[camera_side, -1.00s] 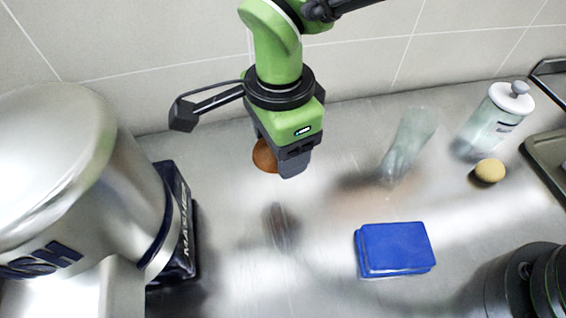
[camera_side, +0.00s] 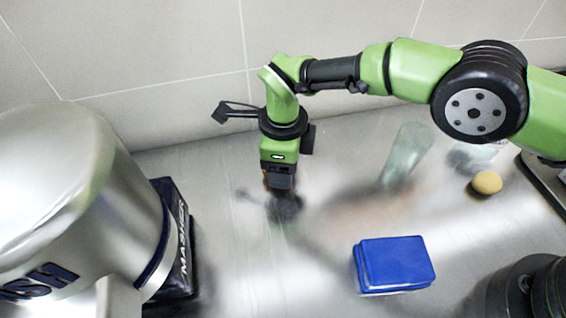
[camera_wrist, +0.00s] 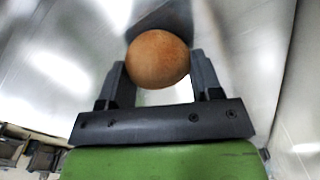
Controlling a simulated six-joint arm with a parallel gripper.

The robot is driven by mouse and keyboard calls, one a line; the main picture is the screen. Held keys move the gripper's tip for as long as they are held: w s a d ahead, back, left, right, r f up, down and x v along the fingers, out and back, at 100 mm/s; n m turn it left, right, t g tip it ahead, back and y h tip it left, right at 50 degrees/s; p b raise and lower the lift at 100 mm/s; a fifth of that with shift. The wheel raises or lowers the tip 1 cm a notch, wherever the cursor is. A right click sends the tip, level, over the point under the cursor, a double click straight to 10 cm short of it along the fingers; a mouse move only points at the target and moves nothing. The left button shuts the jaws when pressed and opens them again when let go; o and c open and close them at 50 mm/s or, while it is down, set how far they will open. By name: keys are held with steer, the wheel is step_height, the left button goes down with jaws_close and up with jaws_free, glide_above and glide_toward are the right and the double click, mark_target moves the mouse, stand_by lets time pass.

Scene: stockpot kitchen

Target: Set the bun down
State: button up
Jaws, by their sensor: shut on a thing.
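The bun (camera_wrist: 158,59) is round and brown. In the wrist view it sits between the two fingers of my gripper (camera_wrist: 160,75), which is shut on it. In the side view my gripper (camera_side: 279,184) points down, close above the steel counter (camera_side: 235,225), left of the middle. Only a sliver of the bun shows there behind the fingers. I cannot tell whether the bun touches the counter; a dark shadow or reflection lies just below the gripper.
A large steel mixer (camera_side: 80,190) stands at the left. A blue box (camera_side: 394,264) lies at the front right. A clear glass (camera_side: 405,155) and a yellow ball-like item (camera_side: 487,182) are at the right. The tiled wall (camera_side: 170,50) runs behind. The counter between mixer and blue box is clear.

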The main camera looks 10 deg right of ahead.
steer(key=shift+f, duration=0.45)
steer(key=shift+f, duration=0.1)
steer(key=o, duration=0.9)
step_height(320, 180, up, 12)
